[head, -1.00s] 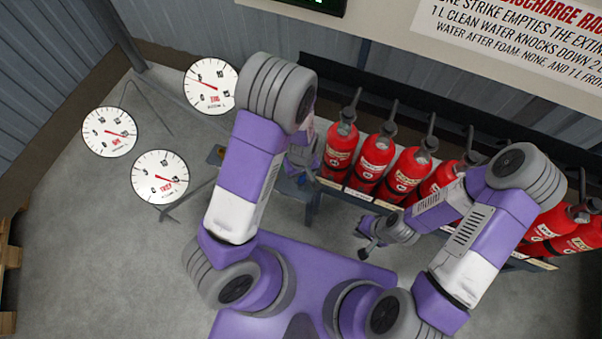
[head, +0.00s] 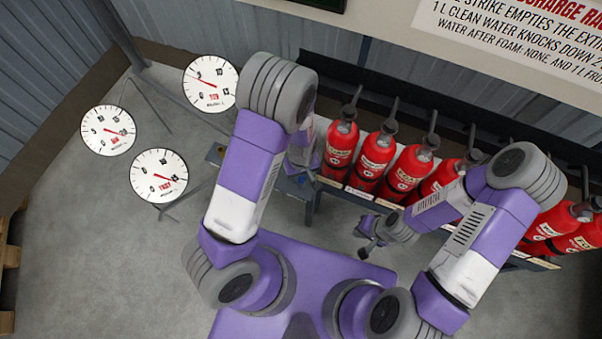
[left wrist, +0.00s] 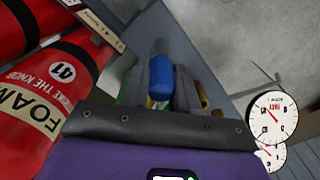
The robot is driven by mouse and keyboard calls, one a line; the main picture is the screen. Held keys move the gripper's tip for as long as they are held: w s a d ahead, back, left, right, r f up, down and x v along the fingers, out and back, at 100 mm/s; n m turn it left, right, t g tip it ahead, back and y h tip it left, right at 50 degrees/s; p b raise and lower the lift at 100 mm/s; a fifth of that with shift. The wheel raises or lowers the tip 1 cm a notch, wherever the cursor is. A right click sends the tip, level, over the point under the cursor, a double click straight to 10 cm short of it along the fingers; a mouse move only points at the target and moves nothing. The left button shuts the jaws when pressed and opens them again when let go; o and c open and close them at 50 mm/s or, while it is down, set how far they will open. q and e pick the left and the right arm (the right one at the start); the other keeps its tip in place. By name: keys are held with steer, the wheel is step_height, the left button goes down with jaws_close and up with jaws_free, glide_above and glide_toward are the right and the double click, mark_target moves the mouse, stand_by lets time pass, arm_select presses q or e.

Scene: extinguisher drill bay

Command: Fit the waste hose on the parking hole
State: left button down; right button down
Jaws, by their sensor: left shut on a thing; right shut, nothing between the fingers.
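In the left wrist view a blue rounded piece (left wrist: 161,76), apparently the end of the waste hose, sits between the dark fingers of my left gripper (left wrist: 160,92), which is shut on it. The gripper is over the grey bench. In the head view my left gripper (head: 300,160) is mostly covered by my own left arm, at the left end of the extinguisher row. I cannot make out the parking hole. My right gripper (head: 367,240) is shut and empty, in front of the bench.
Several red extinguishers (head: 372,158) stand in a row on the bench, close to my left gripper; one shows large in the left wrist view (left wrist: 50,90). Brass-coloured parts (left wrist: 202,94) are just right of the fingers. Dial gauges (head: 108,130) stand left, above open floor.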

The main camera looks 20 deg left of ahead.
arm_select(q)
steer(key=shift+f, duration=0.15)
steer(key=c, duration=0.8)
jaws_free()
step_height(320, 180, up, 8)
steer(key=p, duration=0.3)
steer(key=shift+f, duration=0.15)
